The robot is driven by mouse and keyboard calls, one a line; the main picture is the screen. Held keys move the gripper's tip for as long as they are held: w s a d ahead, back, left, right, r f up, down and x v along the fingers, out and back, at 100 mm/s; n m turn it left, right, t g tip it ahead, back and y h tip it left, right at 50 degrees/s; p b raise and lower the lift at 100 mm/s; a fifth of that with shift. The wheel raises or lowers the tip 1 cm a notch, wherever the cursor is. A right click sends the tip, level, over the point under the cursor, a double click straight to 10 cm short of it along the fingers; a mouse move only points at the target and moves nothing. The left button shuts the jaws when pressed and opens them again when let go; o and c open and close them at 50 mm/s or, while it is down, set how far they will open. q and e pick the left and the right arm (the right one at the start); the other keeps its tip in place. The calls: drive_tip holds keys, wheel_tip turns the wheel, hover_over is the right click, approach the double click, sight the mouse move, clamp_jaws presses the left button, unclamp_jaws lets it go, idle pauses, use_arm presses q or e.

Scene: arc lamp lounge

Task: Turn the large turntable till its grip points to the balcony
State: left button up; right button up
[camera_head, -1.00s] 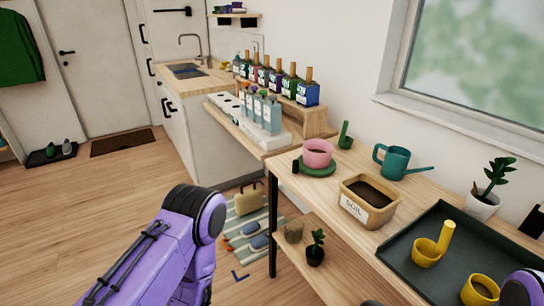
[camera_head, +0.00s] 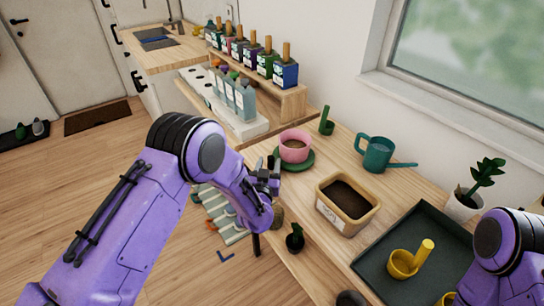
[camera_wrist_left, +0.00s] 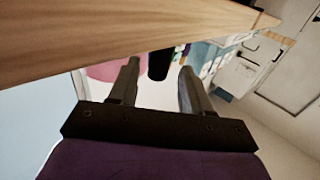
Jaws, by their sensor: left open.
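A green round turntable (camera_head: 306,162) lies on the potting table, with a pink pot (camera_head: 295,147) of soil on it. My left gripper (camera_head: 268,170) is at the left edge of the turntable, fingers apart and empty in the head view. In the left wrist view a black upright grip (camera_wrist_left: 159,62) shows in the gap between the open fingertips, with the pink pot (camera_wrist_left: 102,72) beside it. Whether the fingers touch the grip I cannot tell. In the head view the gripper hides the grip. My right arm shows at the right edge; its gripper is out of view.
A soil box (camera_head: 346,205), a teal watering can (camera_head: 377,153) and a dark tray (camera_head: 418,235) with a yellow scoop (camera_head: 410,260) stand on the table. Several bottles (camera_head: 265,62) stand on a shelf behind. A window (camera_head: 470,60) is at the right.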

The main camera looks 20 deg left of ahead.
use_arm(q)
drive_tip(key=shift+w+a, duration=0.15)
drive_tip(key=shift+w, duration=1.25)
clamp_jaws()
drive_tip(key=shift+s+d+f, duration=0.2)
drive_tip(key=shift+s+d, duration=0.05)
drive_tip(key=shift+d, duration=0.3)
drive_tip(key=shift+s+d+r, duration=0.1)
drive_tip(key=shift+s, duration=0.05)
unclamp_jaws()
drive_tip(key=shift+s, duration=0.1)
